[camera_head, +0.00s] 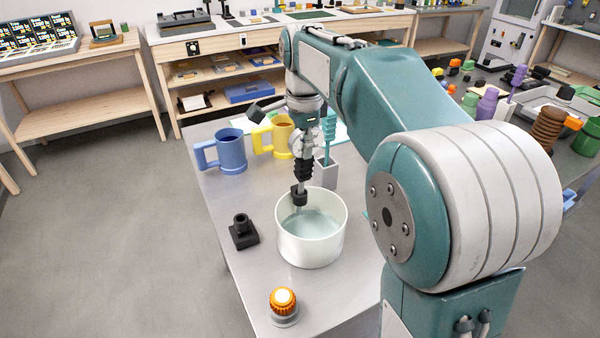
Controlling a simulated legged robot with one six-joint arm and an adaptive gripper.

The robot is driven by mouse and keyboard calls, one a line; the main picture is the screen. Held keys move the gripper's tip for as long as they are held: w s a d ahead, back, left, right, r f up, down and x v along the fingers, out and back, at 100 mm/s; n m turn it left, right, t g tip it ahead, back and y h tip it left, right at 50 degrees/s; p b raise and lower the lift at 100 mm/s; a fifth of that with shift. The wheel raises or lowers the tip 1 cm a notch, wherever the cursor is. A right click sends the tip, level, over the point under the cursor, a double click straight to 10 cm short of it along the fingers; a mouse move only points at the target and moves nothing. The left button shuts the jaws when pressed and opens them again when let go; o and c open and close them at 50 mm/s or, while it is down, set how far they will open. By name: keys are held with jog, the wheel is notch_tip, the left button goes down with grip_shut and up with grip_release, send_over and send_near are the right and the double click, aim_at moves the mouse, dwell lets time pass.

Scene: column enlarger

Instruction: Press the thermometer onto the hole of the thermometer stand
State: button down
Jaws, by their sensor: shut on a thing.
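My gripper (300,188) points down over the white round bowl (328,250), shut on a thin upright thing that I take to be the thermometer (297,209). Only a short pale part of it shows below the dark fingertips. Its lower end is over or inside the bowl; I cannot tell whether it touches the liquid. A small black stand with a square base and a short upright socket (243,231) is left of the bowl, apart from my gripper. It looks like the thermometer stand. The inside of its hole is too small to make out.
A blue mug (230,152) and a yellow mug (274,136) stand behind. A grey holder (326,173) with a teal tool is close behind the bowl. An orange knobbed thing (283,301) stands at the front. The metal table (252,273) is bare between it and the black stand.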

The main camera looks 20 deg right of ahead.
jog(key=shift+r, duration=4.85)
jog(key=shift+r, duration=0.3)
jog(key=shift+w+a, duration=0.5)
jog(key=shift+a, duration=6.7)
jog(key=shift+w+a+f, duration=0.1)
jog(key=shift+a+f, duration=0.05)
jog(key=shift+f, duration=1.1)
jog(key=shift+a+f, duration=0.1)
jog(key=shift+f, duration=1.15)
